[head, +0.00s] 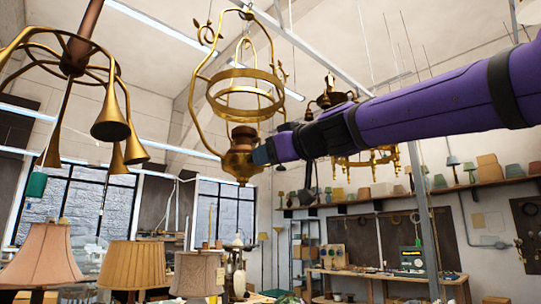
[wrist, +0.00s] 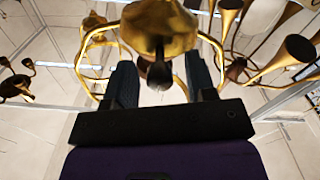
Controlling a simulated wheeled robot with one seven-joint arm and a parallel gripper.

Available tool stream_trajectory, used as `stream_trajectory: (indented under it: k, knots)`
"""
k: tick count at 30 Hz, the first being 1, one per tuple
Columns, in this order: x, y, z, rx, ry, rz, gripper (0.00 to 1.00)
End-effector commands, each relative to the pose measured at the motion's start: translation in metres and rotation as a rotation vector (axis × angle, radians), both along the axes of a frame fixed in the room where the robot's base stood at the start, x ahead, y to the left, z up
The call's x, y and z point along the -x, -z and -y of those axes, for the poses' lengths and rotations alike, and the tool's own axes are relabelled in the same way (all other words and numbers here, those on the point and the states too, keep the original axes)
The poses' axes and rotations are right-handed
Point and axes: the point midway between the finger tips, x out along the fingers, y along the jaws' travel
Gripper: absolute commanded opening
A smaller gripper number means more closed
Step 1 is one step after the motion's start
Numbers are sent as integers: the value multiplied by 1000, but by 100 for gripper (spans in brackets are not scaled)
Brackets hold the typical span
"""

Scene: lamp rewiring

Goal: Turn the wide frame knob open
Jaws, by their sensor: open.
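A hanging brass lamp frame (head: 246,73) with a wide ring and curved side arms is near the centre of the head view. Its rounded copper-brass body (head: 240,160) hangs at the bottom. In the wrist view that body (wrist: 160,22) is overhead, with a small darker knob (wrist: 159,73) pointing down from it. My gripper (head: 262,155) reaches in from the right, its tip beside the body. In the wrist view my gripper (wrist: 160,62) is open, one finger on each side of the knob. Whether the fingers touch it cannot be told.
A brass fixture with horn-shaped arms (head: 108,118) hangs at the left. Another brass chandelier (head: 368,160) hangs behind my arm. Fabric lampshades (head: 134,264) stand below left. A workbench (head: 385,274) and a shelf of shades (head: 455,187) are at the back. A grey post (head: 424,215) stands right.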

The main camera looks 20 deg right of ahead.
Motion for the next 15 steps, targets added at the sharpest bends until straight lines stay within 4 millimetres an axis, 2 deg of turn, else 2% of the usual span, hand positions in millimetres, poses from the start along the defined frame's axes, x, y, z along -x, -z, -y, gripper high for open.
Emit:
stream_trajectory:
  k: [9,10,15]
  knots:
    - [-3,0,-1,0,1,0,51]
    - [-3,0,-1,0,1,0,49]
    - [-3,0,-1,0,0,0,10]
